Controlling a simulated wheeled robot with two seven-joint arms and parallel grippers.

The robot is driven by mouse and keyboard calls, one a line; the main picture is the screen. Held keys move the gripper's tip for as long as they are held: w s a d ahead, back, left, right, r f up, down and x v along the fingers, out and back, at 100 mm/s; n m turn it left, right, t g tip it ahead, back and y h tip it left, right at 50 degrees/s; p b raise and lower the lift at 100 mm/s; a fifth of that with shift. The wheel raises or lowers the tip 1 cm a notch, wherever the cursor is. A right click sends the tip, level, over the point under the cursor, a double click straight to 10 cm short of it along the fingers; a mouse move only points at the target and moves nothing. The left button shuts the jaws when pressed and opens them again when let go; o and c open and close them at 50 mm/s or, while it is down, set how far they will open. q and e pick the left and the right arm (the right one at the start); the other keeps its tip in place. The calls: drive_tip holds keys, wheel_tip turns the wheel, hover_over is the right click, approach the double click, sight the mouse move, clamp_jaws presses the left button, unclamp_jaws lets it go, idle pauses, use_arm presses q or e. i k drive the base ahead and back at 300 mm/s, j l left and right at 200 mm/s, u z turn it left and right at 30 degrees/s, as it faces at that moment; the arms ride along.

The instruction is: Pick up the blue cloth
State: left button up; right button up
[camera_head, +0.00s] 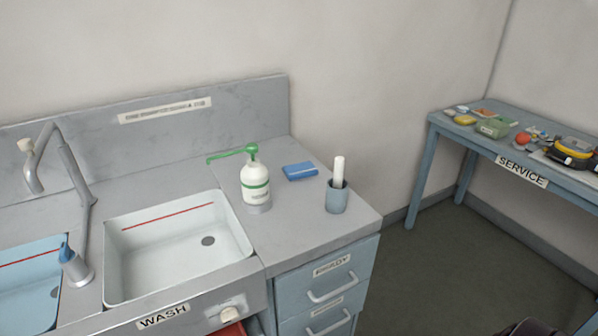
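The blue cloth (300,171) is a small folded rectangle. It lies flat on the grey counter to the right of the sinks, between a pump bottle and a blue-grey cup. Nothing covers it. Neither of my grippers shows in the head view.
A white pump bottle (255,182) with a green spout stands left of the cloth. A cup (337,197) holding a white stick stands to its right. The white sink (232,221) is at left. A SERVICE table (452,131) with several items stands at right, beyond open floor.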

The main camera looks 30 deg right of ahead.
sight(294, 172)
drive_tip(key=u, duration=1.15)
drive_tip(key=z, duration=2.2)
drive_tip(key=i+l+u, duration=0.6)
drive_tip(key=l+u, duration=0.15)
drive_tip(key=l, duration=0.15)
drive_tip(key=i+l+u, duration=0.1)
drive_tip(key=l+u, duration=0.15)
drive_tip(key=l, duration=0.1)
